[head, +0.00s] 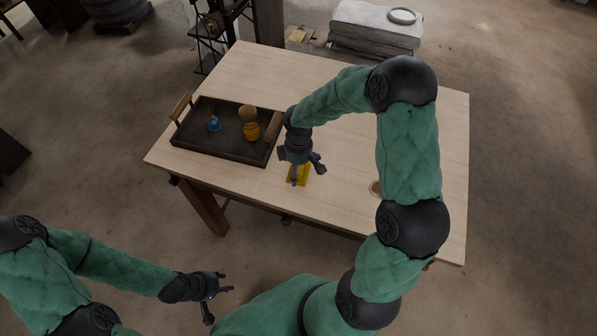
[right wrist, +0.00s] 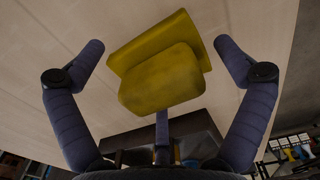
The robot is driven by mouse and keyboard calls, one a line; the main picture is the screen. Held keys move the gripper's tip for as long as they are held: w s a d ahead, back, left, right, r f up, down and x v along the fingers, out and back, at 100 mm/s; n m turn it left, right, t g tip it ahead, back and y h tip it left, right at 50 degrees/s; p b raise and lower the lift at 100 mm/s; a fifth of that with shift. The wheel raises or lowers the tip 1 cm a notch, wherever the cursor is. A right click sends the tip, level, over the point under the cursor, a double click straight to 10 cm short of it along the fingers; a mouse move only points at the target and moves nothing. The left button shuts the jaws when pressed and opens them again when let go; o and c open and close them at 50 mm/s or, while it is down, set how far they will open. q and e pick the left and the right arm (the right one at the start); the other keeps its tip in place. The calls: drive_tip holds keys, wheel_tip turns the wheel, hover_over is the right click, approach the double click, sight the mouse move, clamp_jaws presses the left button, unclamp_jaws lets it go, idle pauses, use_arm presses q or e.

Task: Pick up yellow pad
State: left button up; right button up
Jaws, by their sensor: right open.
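The yellow pad (head: 303,172) lies on the wooden table near its front edge, just right of the tray. In the right wrist view the yellow pad (right wrist: 160,80) shows as a thick block over a wider flat part. My right gripper (head: 304,174) is above the pad, pointing down, and partly hides it in the head view. In the right wrist view its fingers (right wrist: 160,47) stand apart on either side of the pad, with visible gaps and no contact. My left gripper (head: 220,303) is off the table at the lower left, with its fingers apart and nothing in them.
A dark tray (head: 190,141) with wooden handles holds a blue item (head: 214,125), an orange-yellow item (head: 251,131) and a tan round item (head: 248,112). A small round brown item (head: 375,188) lies on the table at the right, partly behind my arm. The back of the table is clear.

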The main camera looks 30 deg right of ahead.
drive_tip(key=shift+f, duration=0.15)
drive_tip(key=shift+c, duration=0.3)
drive_tip(key=c, duration=1.2)
drive_tip(key=shift+o, duration=0.2)
wheel_tip(320, 180, up, 4)
drive_tip(key=shift+a+f+p, duration=0.1)
drive_tip(key=shift+p, duration=0.9)
drive_tip(key=s+a+r+p, duration=0.2)
drive_tip(key=a+r+p, duration=0.1)
drive_tip(key=a+r, duration=0.6)
drive_tip(key=a, duration=0.4)
drive_tip(key=shift+s+a+r, duration=0.15)
drive_tip(key=shift+s+a, duration=0.1)
drive_tip(key=shift+a, duration=0.05)
